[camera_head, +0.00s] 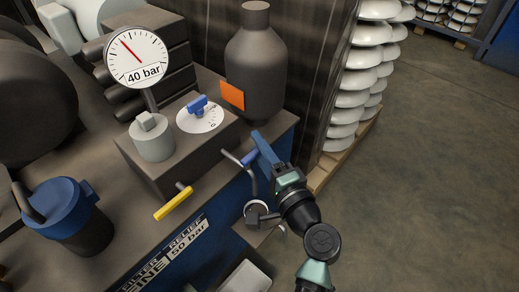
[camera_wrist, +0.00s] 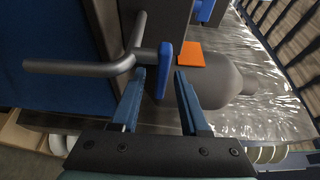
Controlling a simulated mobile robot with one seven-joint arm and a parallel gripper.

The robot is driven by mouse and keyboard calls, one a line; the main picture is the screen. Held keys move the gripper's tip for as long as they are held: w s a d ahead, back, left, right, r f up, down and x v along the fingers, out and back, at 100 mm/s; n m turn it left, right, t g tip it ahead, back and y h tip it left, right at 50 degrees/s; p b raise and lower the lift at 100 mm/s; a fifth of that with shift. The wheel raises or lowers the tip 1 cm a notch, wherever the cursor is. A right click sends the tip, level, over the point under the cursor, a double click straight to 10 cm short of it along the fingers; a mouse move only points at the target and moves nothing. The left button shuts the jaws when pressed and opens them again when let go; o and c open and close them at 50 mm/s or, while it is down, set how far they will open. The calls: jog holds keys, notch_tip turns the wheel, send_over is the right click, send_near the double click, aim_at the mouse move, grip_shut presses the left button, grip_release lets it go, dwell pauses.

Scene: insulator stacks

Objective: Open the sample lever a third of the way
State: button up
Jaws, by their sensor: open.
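The lever with a blue handle (camera_head: 250,157), which I take as the sample lever, is on the side of the machine beside a bent grey pipe (camera_head: 252,180). My gripper (camera_head: 263,142) is at this handle, with one blue finger showing clearly. In the wrist view the blue handle (camera_wrist: 163,70) is between the two open fingertips of my gripper (camera_wrist: 159,82), and neither finger is clearly pressed on it. The grey pipe (camera_wrist: 80,68) runs left from the handle. The lever's pivot is partly hidden.
A yellow lever (camera_head: 172,203) and a dial with a blue knob (camera_head: 197,105) are nearby. A gauge marked 40 bar (camera_head: 137,57), a grey bottle (camera_head: 256,65) with an orange label and a blue-lidded pot (camera_head: 62,205) stand around. White insulator stacks (camera_head: 350,100) are behind. The right floor is clear.

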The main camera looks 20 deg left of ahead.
grip_shut()
dwell(0.4)
jog(key=shift+s+d+r+m+t+h+p, duration=0.1)
jog(key=shift+s+r+m+t+h+p, duration=0.05)
jog(key=shift+m+t+h+p, duration=0.65)
jog(key=shift+s+d+m+t+h+p, duration=0.1)
jog(key=shift+d+m+t+h+p, duration=0.1)
jog(key=shift+m+t+h+p, duration=0.45)
jog(key=shift+s+d+m+t+h+p, duration=0.15)
jog(key=shift+m+t+h+p, duration=0.3)
jog(key=shift+h, duration=0.5)
jog(key=shift+s+d+m+t+h+p, duration=0.1)
jog(key=shift+d+m+t+h+p, duration=0.25)
jog(key=shift+m+h, duration=0.35)
jog(key=shift+a, duration=0.1)
